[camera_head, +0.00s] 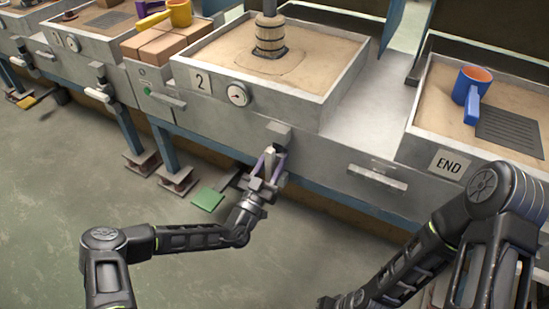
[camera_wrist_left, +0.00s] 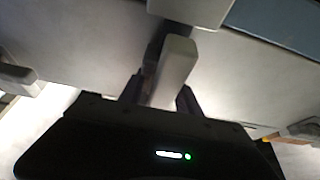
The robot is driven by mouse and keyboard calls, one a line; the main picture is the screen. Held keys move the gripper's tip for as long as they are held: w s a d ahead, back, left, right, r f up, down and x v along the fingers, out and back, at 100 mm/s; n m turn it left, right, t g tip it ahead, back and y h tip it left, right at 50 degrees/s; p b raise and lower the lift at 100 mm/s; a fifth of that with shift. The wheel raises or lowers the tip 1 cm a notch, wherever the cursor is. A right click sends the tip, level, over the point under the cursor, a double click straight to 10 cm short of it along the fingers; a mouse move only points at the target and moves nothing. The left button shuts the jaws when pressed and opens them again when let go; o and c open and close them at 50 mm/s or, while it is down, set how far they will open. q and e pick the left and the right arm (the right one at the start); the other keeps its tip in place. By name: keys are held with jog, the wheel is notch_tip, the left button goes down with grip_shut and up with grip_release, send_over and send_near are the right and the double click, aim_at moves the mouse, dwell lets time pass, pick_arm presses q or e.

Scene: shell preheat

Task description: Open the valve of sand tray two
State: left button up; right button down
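Sand tray two (camera_head: 330,108), marked with a "2" plate (camera_head: 201,81), stands in the upper middle of the head view. Its valve (camera_head: 278,134) sits on the front wall, with a pale handle hanging down from it. My left gripper (camera_head: 268,170) is at this handle, with its fingers apart on either side. In the left wrist view the pale handle (camera_wrist_left: 174,68) reaches down between the dark fingers (camera_wrist_left: 163,98), and I see no clear grip on it. My right arm comes in at the lower right of the head view; its gripper is out of the picture.
A gauge (camera_head: 238,94) is on tray two's front. A green pedal (camera_head: 207,199) lies on the floor below. A drawer-like handle (camera_head: 377,177) juts out to the right. The END tray (camera_head: 449,164) holds a blue mug (camera_head: 472,86). Another valve (camera_head: 98,85) is at left.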

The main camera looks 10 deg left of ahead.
aim_at(268, 171)
pick_arm(q)
jog(key=shift+o, duration=0.2)
jog(key=shift+s, duration=0.1)
jog(key=p+v, duration=0.1)
jog(key=v, duration=0.6)
jog(key=shift+s+a, duration=0.1)
jog(key=shift+s, duration=0.05)
jog(key=shift+s+f, duration=0.1)
jog(key=shift+s, duration=0.05)
jog(key=shift+a, duration=0.1)
